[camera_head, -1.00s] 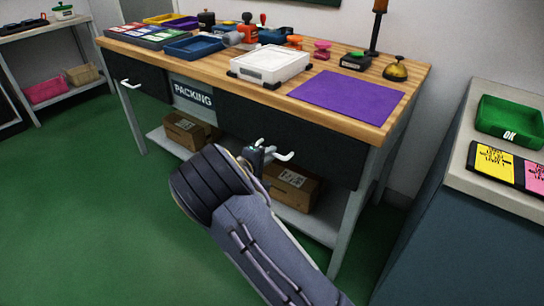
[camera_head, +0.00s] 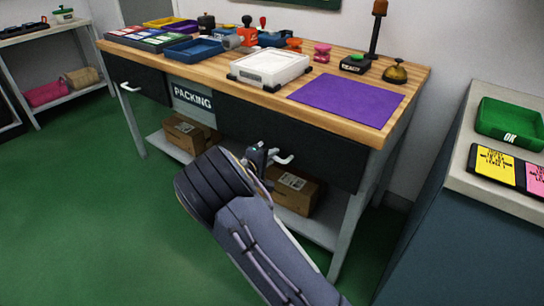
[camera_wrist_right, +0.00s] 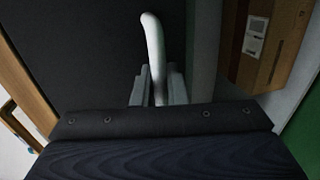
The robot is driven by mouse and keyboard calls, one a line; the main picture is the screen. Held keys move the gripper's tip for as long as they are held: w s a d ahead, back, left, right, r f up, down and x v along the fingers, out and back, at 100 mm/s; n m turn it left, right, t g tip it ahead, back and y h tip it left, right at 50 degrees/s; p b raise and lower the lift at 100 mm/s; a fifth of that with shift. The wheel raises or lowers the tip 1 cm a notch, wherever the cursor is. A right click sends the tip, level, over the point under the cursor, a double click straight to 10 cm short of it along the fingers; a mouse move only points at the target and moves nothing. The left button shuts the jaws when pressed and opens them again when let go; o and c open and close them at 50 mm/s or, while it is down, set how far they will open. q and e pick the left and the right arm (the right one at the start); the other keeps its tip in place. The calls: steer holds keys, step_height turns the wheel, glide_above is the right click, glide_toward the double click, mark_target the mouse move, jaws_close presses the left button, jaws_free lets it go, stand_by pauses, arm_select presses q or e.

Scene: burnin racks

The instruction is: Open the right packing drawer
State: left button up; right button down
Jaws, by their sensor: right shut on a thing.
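The right packing drawer (camera_head: 310,150) is a dark front under the wooden tabletop, right of the PACKING sign (camera_head: 193,96). It looks closed, flush with the bench front. Its white handle (camera_head: 284,160) shows beside my right gripper (camera_head: 262,158). In the right wrist view the handle (camera_wrist_right: 153,45) runs down between the two grey fingers of the right gripper (camera_wrist_right: 157,88), which is shut on it. The dark drawer front (camera_wrist_right: 90,50) fills the left and middle of that view. Part of the handle is hidden by the gripper. My left gripper is not in view.
The left drawer (camera_head: 140,80) has its own white handle. Cardboard boxes (camera_head: 290,188) stand on the lower shelf. A purple mat (camera_head: 347,98) and a white tray (camera_head: 270,66) lie on top. A grey counter (camera_head: 440,200) stands at right. Green floor in front is clear.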

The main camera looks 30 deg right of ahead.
steer(key=f+v, duration=0.2)
steer(key=v, duration=1.1)
steer(key=a+f+v, duration=0.1)
steer(key=f+v, duration=0.2)
steer(key=v, duration=1)
steer(key=shift+s+a+f+p, duration=0.2)
steer(key=shift+s+f+p, duration=0.15)
steer(key=shift+s, duration=0.1)
steer(key=c, duration=1.8)
jaws_free()
steer(key=p+v, duration=0.1)
steer(key=v, duration=0.6)
steer(key=shift+s+a+p, duration=0.2)
steer(key=shift+a+p, duration=0.15)
steer(key=shift+p, duration=0.05)
